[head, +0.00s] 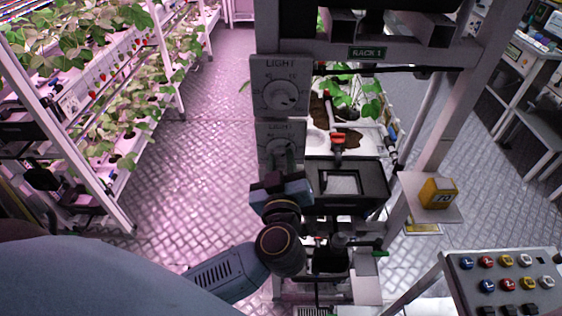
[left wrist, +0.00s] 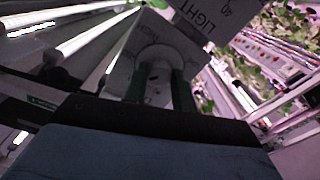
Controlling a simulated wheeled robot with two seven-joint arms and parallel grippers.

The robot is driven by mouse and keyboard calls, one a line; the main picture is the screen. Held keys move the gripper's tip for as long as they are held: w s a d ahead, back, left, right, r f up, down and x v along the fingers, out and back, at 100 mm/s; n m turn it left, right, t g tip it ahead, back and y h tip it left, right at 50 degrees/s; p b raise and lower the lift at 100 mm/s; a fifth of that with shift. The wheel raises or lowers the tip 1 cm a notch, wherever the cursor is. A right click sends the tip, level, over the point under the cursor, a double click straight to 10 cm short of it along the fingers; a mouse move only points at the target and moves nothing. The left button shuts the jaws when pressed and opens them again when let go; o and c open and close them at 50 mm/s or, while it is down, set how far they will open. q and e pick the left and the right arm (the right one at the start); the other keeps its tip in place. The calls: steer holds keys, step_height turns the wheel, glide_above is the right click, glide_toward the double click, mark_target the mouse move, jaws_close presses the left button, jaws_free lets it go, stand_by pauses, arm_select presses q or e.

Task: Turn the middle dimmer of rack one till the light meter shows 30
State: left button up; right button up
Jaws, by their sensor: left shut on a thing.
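The rack one sign (head: 367,53) hangs on a grey frame. An upper light dimmer (head: 281,94) with a round dial is in plain sight on its left post. Below it is the middle dimmer (head: 268,133), its knob partly hidden by my left gripper (head: 283,158). In the left wrist view, the two dark green fingers of my left gripper (left wrist: 163,88) are shut on the dimmer's pale round knob (left wrist: 160,55), one finger on each side. A yellow light meter (head: 438,193) stands on a shelf right of the rack; its figures look like 70. My right gripper is out of view.
A dark tray (head: 371,184) and planted gutter are right of the dimmers. A control panel with several coloured buttons (head: 505,270) stands at the front right. A strawberry rack (head: 130,222) is at the left, with clear metal floor (head: 215,150) between the racks.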

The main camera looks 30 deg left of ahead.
arm_select(q)
steer(key=n, duration=0.3)
steer(key=shift+n, duration=0.4)
steer(key=n, duration=1.2)
steer(key=shift+h, duration=0.4)
steer(key=n, duration=0.5)
steer(key=shift+n+b, duration=0.4)
steer(key=n+b, duration=0.1)
steer(key=n, duration=0.2)
steer(key=shift+n+b, duration=0.6)
steer(key=shift+n, duration=1.2)
